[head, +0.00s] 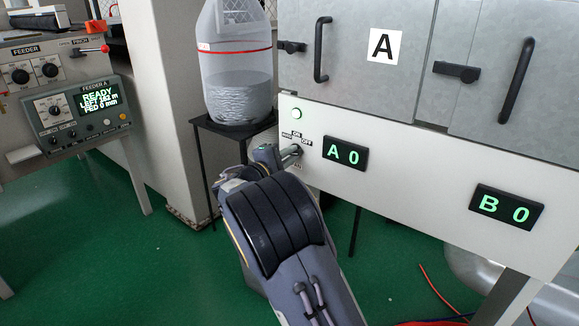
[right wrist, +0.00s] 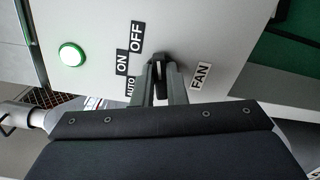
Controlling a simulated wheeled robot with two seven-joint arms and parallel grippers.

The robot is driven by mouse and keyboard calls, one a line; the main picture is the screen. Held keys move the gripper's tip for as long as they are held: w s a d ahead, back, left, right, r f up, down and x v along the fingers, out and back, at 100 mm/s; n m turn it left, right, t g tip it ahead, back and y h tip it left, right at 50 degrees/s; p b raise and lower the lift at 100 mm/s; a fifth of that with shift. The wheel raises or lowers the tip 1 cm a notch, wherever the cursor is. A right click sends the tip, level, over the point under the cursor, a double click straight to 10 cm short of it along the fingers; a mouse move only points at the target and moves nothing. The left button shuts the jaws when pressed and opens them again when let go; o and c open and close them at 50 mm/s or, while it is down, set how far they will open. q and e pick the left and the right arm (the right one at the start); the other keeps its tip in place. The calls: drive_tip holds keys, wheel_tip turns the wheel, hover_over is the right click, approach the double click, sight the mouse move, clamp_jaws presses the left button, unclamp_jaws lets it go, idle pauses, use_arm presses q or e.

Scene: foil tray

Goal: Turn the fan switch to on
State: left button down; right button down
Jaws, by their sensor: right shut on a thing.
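The fan switch shows in the right wrist view as a dark knob (right wrist: 158,68) on the pale panel, with labels AUTO, ON and OFF beside it and FAN to the right. My right gripper (right wrist: 161,80) is shut on this knob, one finger on each side. The fingers hide part of it, so I cannot tell which label it points to. In the head view my right gripper (head: 289,153) reaches up to the panel, just below the ON and OFF labels. My left gripper is not in view.
A round lamp (right wrist: 73,53) glows white with a green rim beside the labels. Displays reading A 0 (head: 345,153) and B 0 (head: 506,207) sit right of the switch. A clear container (head: 236,75) stands on a black stand to the left, near my right arm.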

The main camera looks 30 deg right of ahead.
drive_tip(key=shift+f+m+b, duration=0.2)
drive_tip(key=shift+m+b, duration=1.4)
drive_tip(key=shift+b, duration=0.2)
drive_tip(key=c, duration=1.5)
unclamp_jaws()
drive_tip(key=shift+o, duration=0.2)
drive_tip(key=shift+a+r, duration=0.1)
drive_tip(key=p+v, duration=0.1)
drive_tip(key=v, duration=0.6)
drive_tip(key=shift+s+a+p, duration=0.15)
drive_tip(key=shift+a+p, duration=0.15)
drive_tip(key=shift+p, duration=0.1)
